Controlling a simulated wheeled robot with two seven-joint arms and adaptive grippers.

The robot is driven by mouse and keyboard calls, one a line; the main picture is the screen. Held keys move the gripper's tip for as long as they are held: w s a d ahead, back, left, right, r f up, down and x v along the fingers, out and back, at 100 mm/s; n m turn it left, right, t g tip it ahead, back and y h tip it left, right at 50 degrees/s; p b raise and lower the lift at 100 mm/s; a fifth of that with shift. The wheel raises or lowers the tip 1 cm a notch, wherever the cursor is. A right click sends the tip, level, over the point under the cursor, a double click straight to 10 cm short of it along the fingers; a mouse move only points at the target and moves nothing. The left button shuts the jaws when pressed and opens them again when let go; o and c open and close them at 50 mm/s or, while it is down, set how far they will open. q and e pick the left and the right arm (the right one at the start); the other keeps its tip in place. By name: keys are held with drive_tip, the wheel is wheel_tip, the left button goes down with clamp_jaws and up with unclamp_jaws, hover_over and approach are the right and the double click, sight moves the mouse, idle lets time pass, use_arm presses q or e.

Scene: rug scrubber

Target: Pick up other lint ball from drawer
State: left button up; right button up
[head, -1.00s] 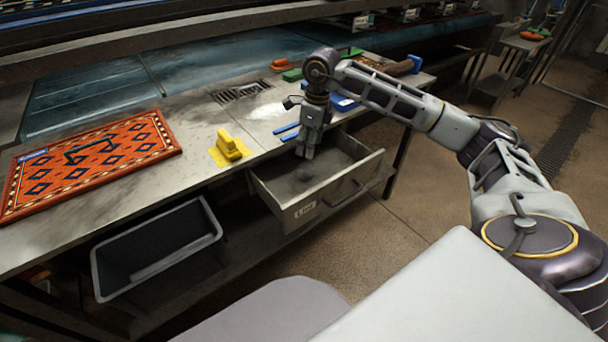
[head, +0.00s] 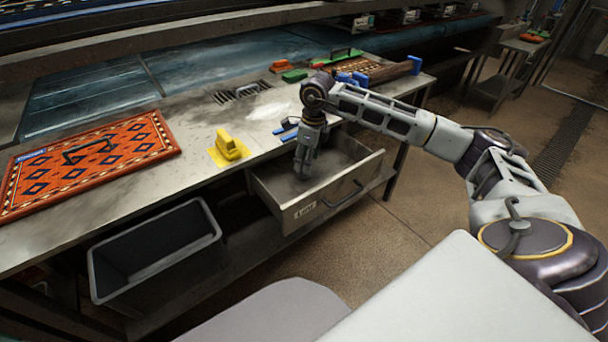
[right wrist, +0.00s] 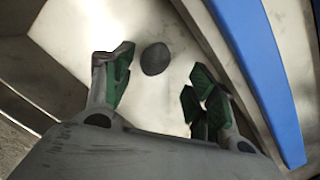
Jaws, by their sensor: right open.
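A small dark grey lint ball (right wrist: 155,58) lies on the pale drawer floor just beyond the gap between the fingertips. The gripper hides the ball in the head view. My left gripper is not in view.
A blue strip (right wrist: 262,75) runs close beside the right finger. On the worktop are a yellow scrubber (head: 228,149) and an orange patterned rug (head: 95,165). A dark open bin (head: 155,250) stands below, left of the drawer.

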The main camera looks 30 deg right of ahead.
drive_tip(key=shift+a+f, duration=0.1)
drive_tip(key=shift+f, duration=0.3)
drive_tip(key=f, duration=0.2)
drive_tip(key=shift+s+a+f+b, duration=0.1)
drive_tip(key=shift+a+f+b, duration=0.2)
drive_tip(key=shift+f+b, duration=0.1)
drive_tip(key=shift+f, duration=0.6)
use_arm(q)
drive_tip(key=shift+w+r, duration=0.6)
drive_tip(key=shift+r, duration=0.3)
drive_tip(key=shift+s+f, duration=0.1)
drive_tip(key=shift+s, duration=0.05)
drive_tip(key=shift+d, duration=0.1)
use_arm(e)
drive_tip(key=c, duration=0.8)
